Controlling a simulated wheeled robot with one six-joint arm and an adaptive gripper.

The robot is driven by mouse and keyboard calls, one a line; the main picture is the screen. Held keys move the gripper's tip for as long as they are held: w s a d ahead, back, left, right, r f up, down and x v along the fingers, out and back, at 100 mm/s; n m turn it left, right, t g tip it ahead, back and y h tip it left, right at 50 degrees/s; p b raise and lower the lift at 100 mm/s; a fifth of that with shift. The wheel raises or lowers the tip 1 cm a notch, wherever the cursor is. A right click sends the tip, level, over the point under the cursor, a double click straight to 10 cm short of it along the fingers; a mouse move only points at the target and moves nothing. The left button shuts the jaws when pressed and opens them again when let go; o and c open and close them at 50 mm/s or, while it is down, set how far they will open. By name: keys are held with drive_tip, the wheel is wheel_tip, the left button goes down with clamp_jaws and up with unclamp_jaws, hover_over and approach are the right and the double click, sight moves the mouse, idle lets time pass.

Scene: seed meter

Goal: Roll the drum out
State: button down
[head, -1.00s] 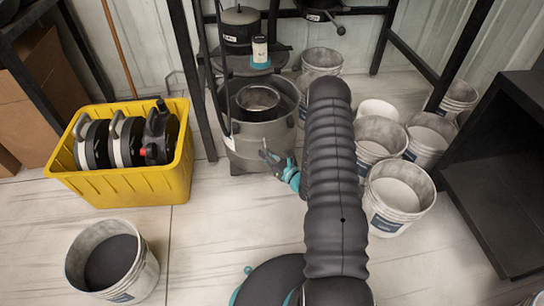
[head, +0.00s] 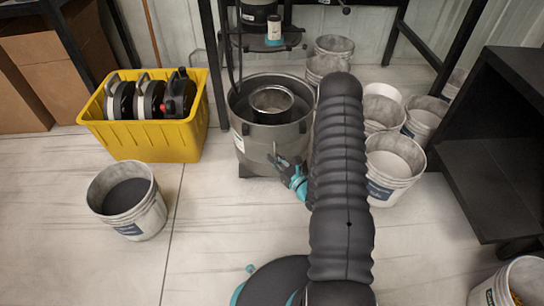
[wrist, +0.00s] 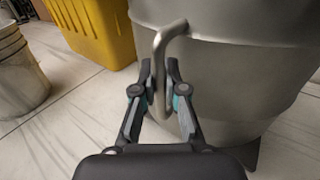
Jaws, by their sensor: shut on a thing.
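The grey metal drum (head: 262,150) stands upright on the floor, its open top showing a round metal pan or ring (head: 272,98) inside. It is in front of the black frame's spout unit (head: 268,40). My gripper (head: 283,165) is at the drum's near side. In the wrist view my gripper (wrist: 160,75) is shut around the bent metal handle (wrist: 163,42) on the drum's wall (wrist: 240,80). My arm hides the drum's right side in the head view.
A yellow crate (head: 150,135) with black-and-white discs stands left of the drum. A bucket of dark material (head: 128,208) is at front left. Several white buckets (head: 395,165) stand close right. A black shelf (head: 490,140) is at far right.

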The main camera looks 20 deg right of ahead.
drive_tip(key=shift+s+a, duration=0.15)
drive_tip(key=shift+s, duration=0.15)
drive_tip(key=c, duration=1.2)
unclamp_jaws()
drive_tip(key=v, duration=1.2)
